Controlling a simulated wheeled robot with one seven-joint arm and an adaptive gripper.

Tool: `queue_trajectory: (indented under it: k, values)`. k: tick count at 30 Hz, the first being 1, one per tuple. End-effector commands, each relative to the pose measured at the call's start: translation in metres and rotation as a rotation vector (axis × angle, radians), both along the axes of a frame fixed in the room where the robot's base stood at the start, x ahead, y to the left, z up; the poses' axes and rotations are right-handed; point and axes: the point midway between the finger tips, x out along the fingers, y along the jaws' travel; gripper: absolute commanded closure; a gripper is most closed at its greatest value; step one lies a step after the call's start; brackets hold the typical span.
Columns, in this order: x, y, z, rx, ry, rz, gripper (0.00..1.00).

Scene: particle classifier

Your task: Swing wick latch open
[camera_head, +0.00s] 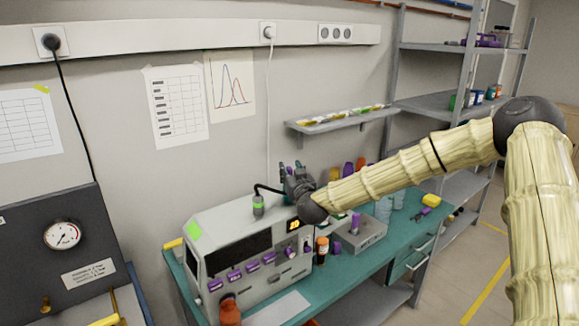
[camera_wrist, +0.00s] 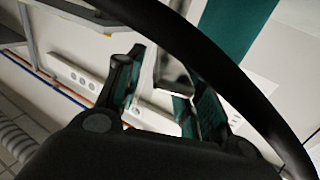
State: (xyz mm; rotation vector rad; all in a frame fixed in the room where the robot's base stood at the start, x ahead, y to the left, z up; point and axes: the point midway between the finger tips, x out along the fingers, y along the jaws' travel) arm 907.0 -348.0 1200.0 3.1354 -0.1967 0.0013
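I cannot tell which part is the wick latch. My gripper (camera_head: 296,172) is above and behind the classifier's right end, pointing up and away from its front. In the wrist view my gripper (camera_wrist: 166,85) has its fingers spread with nothing visible between them.
A small wall shelf (camera_head: 345,122) hangs above. A black gauge panel (camera_head: 62,235) stands left and a metal rack (camera_head: 440,100) right.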

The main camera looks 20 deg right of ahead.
Motion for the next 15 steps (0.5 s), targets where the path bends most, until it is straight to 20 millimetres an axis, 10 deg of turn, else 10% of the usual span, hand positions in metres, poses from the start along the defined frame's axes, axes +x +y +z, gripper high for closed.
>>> queue_trajectory:
  k: [15]
  values:
    - [0.021, -0.003, 0.0, 0.0, 0.0, 0.0, 0.62]
